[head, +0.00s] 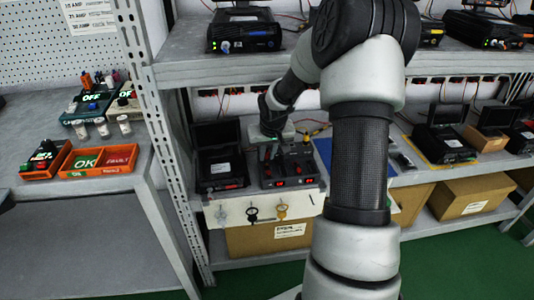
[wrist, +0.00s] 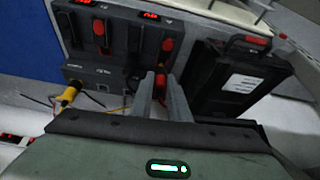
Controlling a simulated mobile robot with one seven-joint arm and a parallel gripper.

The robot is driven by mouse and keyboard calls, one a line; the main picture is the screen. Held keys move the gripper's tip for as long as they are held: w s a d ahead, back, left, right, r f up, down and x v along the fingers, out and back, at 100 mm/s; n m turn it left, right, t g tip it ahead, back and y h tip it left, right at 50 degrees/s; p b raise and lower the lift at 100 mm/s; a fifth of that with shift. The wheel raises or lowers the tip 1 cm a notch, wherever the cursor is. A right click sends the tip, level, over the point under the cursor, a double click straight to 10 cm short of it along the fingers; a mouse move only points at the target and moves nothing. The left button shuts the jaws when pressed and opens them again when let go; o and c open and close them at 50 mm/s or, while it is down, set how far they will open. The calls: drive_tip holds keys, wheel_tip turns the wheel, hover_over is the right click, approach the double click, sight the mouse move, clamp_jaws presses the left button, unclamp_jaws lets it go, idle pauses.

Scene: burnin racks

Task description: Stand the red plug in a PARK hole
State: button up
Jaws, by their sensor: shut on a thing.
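My gripper (wrist: 164,92) is shut on a red plug (wrist: 160,82) in the wrist view, just in front of a dark grey test unit (wrist: 125,55). The fingers hide part of the plug, and I cannot tell whether its tip is in a hole. Two other red parts, one on the left (wrist: 99,30) and one on the right (wrist: 168,47), sit on the unit's face. In the head view the unit (head: 291,183) stands on the middle shelf, with red displays at its front, below my gripper. The PARK lettering is too small to read.
An open black case (head: 220,172) stands close on the unit's left in the head view. A yellow plug (wrist: 68,96) with a cable is beside the unit in the wrist view. A blue mat (head: 325,152) lies to the right. Rack posts and the upper shelf (head: 245,66) limit room.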

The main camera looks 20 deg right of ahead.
drive_tip(key=shift+f, duration=1.15)
idle(1.0)
drive_tip(key=o, duration=0.9)
drive_tip(key=shift+o, duration=0.5)
drive_tip(key=o, duration=0.3)
drive_tip(key=shift+o, duration=0.2)
drive_tip(key=shift+d, duration=0.1)
